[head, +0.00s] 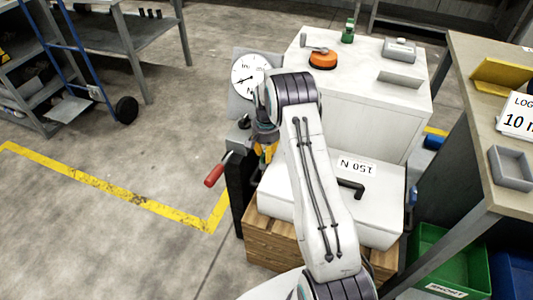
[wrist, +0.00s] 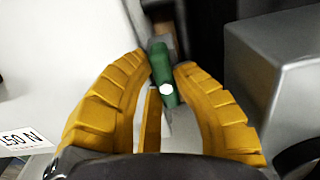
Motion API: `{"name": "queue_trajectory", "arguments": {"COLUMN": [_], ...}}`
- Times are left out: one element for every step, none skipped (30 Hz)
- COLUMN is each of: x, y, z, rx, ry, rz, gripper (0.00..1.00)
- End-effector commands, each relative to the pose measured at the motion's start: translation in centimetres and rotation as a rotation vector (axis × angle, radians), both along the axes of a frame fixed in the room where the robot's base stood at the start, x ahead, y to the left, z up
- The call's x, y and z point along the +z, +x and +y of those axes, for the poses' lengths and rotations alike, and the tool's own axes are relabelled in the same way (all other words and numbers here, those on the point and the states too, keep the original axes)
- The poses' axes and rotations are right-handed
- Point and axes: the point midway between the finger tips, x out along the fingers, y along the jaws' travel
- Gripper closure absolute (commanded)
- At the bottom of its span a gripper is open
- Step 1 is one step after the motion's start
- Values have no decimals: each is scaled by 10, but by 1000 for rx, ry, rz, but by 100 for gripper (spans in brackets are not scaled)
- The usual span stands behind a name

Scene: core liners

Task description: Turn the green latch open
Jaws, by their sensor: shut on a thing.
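The green latch (wrist: 162,72) is in the middle of the wrist view, a short green bar with a pale hexagonal bolt head on it, slightly tilted from upright. My gripper (wrist: 161,76) has its yellow ribbed fingers on both sides of the latch, with the tips closed against it. In the head view my gripper (head: 266,150) is low beside the white box, mostly behind my own arm. The latch is hidden there.
A white box labelled 150 N (head: 375,212) with a black handle stands on a wooden crate (head: 268,245). A dial gauge (head: 247,77) and a red-handled crank (head: 214,172) are close to my gripper. A workbench (head: 470,120) stands at the right. Open floor lies left.

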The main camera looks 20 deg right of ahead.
Motion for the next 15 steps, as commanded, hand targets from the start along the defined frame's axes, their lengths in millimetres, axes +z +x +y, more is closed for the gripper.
{"name": "queue_trajectory", "arguments": {"x": [-1,-1,-1,-1,-1,-1,-1,-1,-1,-1,-1,-1,-1,-2,-2], "y": [-1,-1,-1,-1,-1,-1,-1,-1,-1,-1,-1,-1,-1,-1,-1], "z": [0,0,0,0,0,0,0,0,0,0,0,0,0,0,0], "rx": [-6,-9,-12,-13,-14,-15,-15,-15,-15,-15,-15,-15,-15,-15,-15], "ry": [1,1,1,1,1,1,1,1,1,1,1,1,1,1,1], "rz": [4,4,4,4,4,4,4,4,4,4,4,4,4,4,4], "gripper": [100,100,100,100,100,100,100,100,100,100,100,100,100,100,76]}}
